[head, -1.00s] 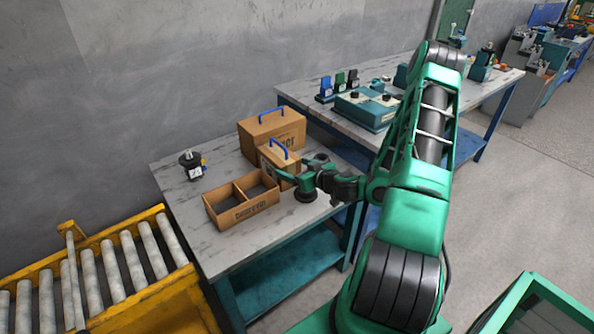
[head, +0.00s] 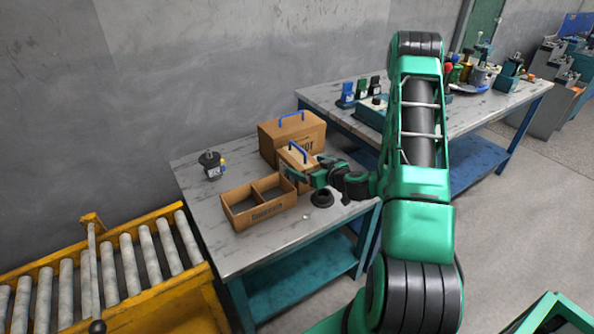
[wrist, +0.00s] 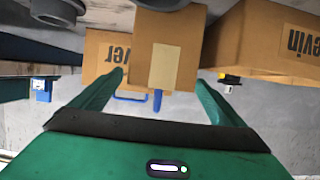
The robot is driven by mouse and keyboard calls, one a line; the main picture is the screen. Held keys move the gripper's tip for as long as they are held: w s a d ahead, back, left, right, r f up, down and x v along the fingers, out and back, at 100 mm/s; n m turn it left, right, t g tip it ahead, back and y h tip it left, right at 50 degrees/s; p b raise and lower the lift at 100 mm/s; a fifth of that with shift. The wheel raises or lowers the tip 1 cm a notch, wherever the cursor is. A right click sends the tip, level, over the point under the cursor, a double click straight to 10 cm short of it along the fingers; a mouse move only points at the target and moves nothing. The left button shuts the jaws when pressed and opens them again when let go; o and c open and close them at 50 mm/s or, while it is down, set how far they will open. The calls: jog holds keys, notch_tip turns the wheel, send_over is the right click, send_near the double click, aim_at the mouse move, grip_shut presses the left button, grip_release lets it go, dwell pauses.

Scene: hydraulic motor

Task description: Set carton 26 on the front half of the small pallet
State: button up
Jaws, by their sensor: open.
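A small brown carton (head: 283,157) with a blue handle stands on the marble-topped table, in front of a larger one. No number 26 is readable on it. In the wrist view, which looks inverted, the small carton (wrist: 165,60) shows a paler patch and its blue handle hanging downward. My gripper (head: 304,176) is open at the small carton's near side. In the wrist view its green fingers (wrist: 159,78) lie to either side of the carton with visible gaps. Whether they touch it is unclear. I see no small pallet in either view.
The large blue-handled carton (head: 279,150) stands close behind. An open divided box (head: 262,212) sits at left front. A black motor-like part (head: 211,166) is at back left, a black round part (head: 321,199) below my gripper. A yellow roller conveyor (head: 190,288) flanks the table (head: 225,262).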

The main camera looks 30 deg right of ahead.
aim_at(297, 160)
jog(key=shift+r+x, duration=0.15)
jog(key=shift+x, duration=1.65)
jog(key=shift+r+x, duration=0.2)
jog(key=shift+x, duration=1.6)
jog(key=shift+c, duration=0.6)
jog(key=c, duration=2)
jog(key=shift+w+r, duration=0.1)
jog(key=shift+c, duration=0.2)
